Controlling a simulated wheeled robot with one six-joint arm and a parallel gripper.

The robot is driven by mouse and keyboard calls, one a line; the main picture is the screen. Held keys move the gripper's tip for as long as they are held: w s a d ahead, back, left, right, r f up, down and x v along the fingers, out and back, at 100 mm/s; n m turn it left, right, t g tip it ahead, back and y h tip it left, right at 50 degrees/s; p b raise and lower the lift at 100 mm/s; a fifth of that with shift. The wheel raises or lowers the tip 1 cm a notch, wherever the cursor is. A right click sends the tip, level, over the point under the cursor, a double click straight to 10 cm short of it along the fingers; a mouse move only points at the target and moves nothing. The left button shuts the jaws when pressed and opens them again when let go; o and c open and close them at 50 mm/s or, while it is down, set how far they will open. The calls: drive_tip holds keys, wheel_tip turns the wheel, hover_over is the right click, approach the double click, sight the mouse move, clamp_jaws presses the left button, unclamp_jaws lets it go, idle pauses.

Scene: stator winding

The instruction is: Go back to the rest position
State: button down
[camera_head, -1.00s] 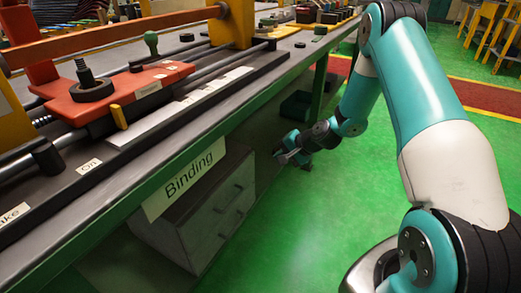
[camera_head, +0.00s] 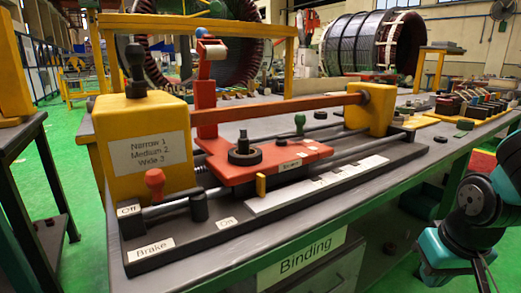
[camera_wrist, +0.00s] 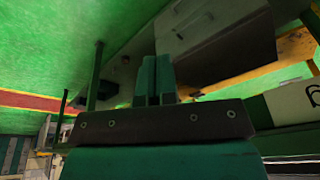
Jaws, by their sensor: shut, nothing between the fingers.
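My gripper (camera_wrist: 154,80) shows in the wrist view with its two dark green fingers together, shut and empty. The wrist view is tilted and shows the bench's underside and green floor around the fingers. In the head view only part of my arm shows at the lower right edge, beside the bench front; the fingertips cannot be made out there.
A winding machine with a yellow housing (camera_head: 140,130) and a red carriage (camera_head: 262,163) sits on the bench. A drawer cabinet (camera_wrist: 215,35) stands under it. Large stators (camera_head: 373,45) stand behind. A dark side table (camera_head: 22,135) is at left. Green floor (camera_head: 88,172) is open between.

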drive_tip(key=s+a+r+n+g+y+p, duration=0.1)
drive_tip(key=s+a+r+n+g+y, duration=0.25)
drive_tip(key=s+a+r+n, duration=0.7)
drive_tip(key=a+r+m+p, duration=0.1)
drive_tip(key=a+r+p, duration=0.1)
drive_tip(key=r+p, duration=0.9)
drive_tip(key=s+a+r+m+p, duration=0.1)
drive_tip(key=a+r+m+p, duration=0.1)
drive_tip(key=r+p, duration=0.9)
drive_tip(key=shift+s+t+p, duration=0.2)
drive_tip(key=shift+t+p, duration=0.15)
drive_tip(key=shift+p, duration=0.3)
drive_tip(key=c, duration=1.8)
unclamp_jaws()
drive_tip(key=shift+y, duration=0.25)
drive_tip(key=shift+c, duration=0.2)
